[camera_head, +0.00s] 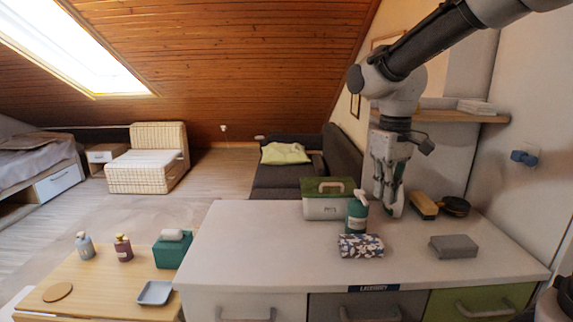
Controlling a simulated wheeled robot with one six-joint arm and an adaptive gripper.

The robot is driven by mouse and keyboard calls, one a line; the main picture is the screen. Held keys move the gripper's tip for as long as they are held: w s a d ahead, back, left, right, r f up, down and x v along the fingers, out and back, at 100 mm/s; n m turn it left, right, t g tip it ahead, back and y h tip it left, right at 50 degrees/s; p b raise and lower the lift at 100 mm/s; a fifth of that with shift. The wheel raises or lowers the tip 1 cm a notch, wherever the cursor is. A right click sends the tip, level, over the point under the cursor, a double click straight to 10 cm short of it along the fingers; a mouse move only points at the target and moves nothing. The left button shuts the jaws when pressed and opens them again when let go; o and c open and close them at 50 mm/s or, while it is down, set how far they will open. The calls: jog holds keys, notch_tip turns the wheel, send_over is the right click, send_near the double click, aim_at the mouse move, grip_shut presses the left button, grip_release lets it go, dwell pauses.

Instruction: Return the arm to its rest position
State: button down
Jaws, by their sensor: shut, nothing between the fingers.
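My gripper (392,207) hangs pointing down from my arm (410,55), which reaches in from the top right. It is shut and empty, low over the back of the white counter (250,245). It is right of a green pump bottle (357,213) and left of a wooden brush (423,205). Whether its tips touch the counter top, I cannot tell.
The counter holds a green-lidded box (322,207), a patterned packet (360,246), a grey block (453,246) and a dark round item (455,206). A wall shelf (445,117) is behind my arm. A wooden table (90,285) with bottles stands left.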

jog(key=s+d+r+m+t, duration=0.2)
jog(key=s+d+m+t, duration=0.2)
jog(key=s+d, duration=1)
jog(key=s+m, duration=0.1)
jog(key=s, duration=0.2)
jog(key=shift+s+r, duration=0.15)
jog(key=shift+r, duration=0.15)
jog(key=shift+d, duration=0.1)
dwell(1.3)
